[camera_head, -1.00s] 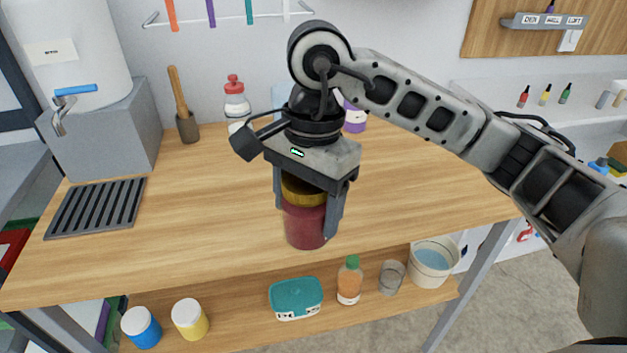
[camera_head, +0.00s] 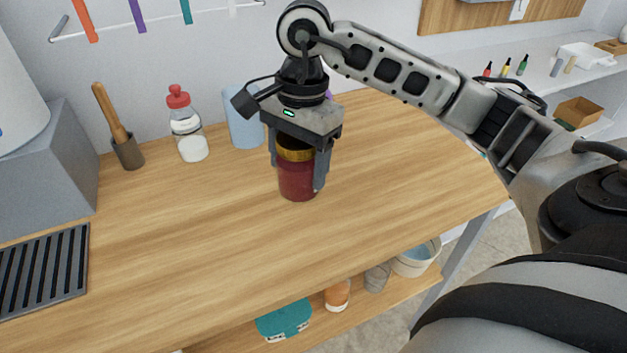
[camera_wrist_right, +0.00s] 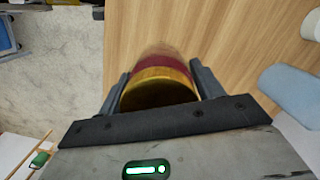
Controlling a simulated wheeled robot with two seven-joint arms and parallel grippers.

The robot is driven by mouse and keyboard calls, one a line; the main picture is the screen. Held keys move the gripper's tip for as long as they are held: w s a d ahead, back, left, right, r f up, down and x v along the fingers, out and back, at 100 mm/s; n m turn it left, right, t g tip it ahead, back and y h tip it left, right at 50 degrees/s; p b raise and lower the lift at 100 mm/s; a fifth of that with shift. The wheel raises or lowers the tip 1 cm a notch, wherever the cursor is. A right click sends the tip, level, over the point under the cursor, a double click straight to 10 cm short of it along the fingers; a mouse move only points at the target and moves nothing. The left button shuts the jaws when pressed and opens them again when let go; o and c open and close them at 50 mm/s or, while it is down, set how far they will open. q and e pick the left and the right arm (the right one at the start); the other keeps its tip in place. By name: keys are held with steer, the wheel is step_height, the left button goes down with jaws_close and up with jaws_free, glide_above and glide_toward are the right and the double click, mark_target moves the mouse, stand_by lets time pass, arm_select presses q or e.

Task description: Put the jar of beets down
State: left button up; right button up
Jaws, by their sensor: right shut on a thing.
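The jar of beets (camera_head: 298,181) is dark red with a gold lid, upright, in the middle of the head view. My right gripper (camera_head: 299,172) is shut on it from above, one finger on each side near the lid. In the right wrist view the jar's gold lid (camera_wrist_right: 158,90) sits between the two fingers. The wooden table (camera_head: 400,190) lies beneath the jar. I cannot tell whether the jar's base touches the tabletop or hangs just above it. My left gripper is not in view.
A red-capped bottle (camera_head: 187,128), a blue cup (camera_head: 243,132) and a pestle in a mortar (camera_head: 126,152) stand along the back. A black slatted grate (camera_head: 42,272) lies at the left. The tabletop right and front of the jar is clear.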

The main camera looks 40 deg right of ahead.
steer(key=d+f, duration=0.2)
steer(key=f, duration=0.1)
steer(key=d+f, duration=0.1)
steer(key=shift+w+d+f, duration=0.25)
steer(key=shift+d, duration=0.05)
step_height(320, 180, down, 2)
steer(key=shift+d+f+p, duration=0.15)
steer(key=shift+f+p, duration=0.05)
steer(key=shift+p, duration=0.1)
steer(key=shift+f, duration=0.55)
steer(key=shift+f, duration=0.2)
steer(key=o, duration=1.4)
steer(key=shift+r, duration=0.15)
